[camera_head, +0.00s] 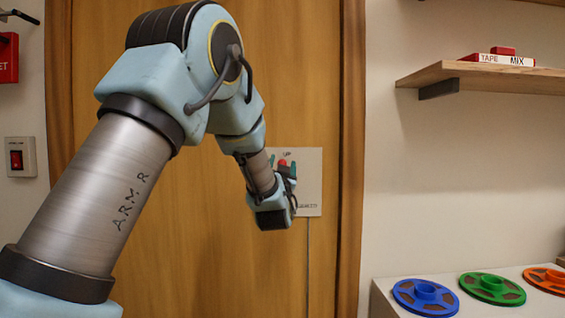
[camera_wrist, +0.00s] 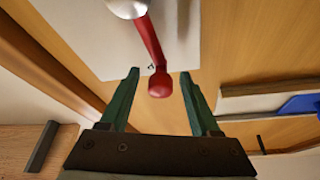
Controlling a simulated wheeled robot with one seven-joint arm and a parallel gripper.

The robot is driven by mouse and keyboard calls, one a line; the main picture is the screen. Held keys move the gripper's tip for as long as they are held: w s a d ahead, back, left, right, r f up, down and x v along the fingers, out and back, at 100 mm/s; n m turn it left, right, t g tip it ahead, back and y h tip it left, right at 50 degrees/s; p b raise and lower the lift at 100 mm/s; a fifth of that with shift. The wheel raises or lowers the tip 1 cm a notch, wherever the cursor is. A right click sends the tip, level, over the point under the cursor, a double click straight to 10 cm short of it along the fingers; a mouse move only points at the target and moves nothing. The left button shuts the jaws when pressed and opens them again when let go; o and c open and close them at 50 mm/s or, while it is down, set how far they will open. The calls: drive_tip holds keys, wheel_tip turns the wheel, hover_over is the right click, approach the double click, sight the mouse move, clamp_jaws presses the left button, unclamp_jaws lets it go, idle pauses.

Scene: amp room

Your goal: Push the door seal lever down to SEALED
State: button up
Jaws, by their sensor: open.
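The door seal lever is a red arm with a round red knob (camera_wrist: 160,85), on a silver pivot (camera_wrist: 127,8). In the head view the knob (camera_head: 283,163) shows near the "UP" label, at the top of a white plate (camera_head: 312,175) on the wooden door. The plate's lower label is partly hidden by my wrist. My gripper (camera_wrist: 159,76) is open, its two green fingers on either side of the knob in the wrist view, with gaps on both sides. Contact is not visible. In the head view my gripper (camera_head: 283,166) is in front of the plate.
The door frame (camera_head: 353,150) stands right of the plate. A wooden shelf (camera_head: 480,78) holds a tape box (camera_head: 498,60). Blue (camera_head: 426,296), green (camera_head: 491,288) and orange (camera_head: 546,279) reels lie on a white surface. A red switch (camera_head: 16,159) is on the left wall.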

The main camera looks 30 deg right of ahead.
drive_tip(key=shift+w, duration=0.15)
drive_tip(key=shift+c, duration=0.2)
clamp_jaws()
idle(1.2)
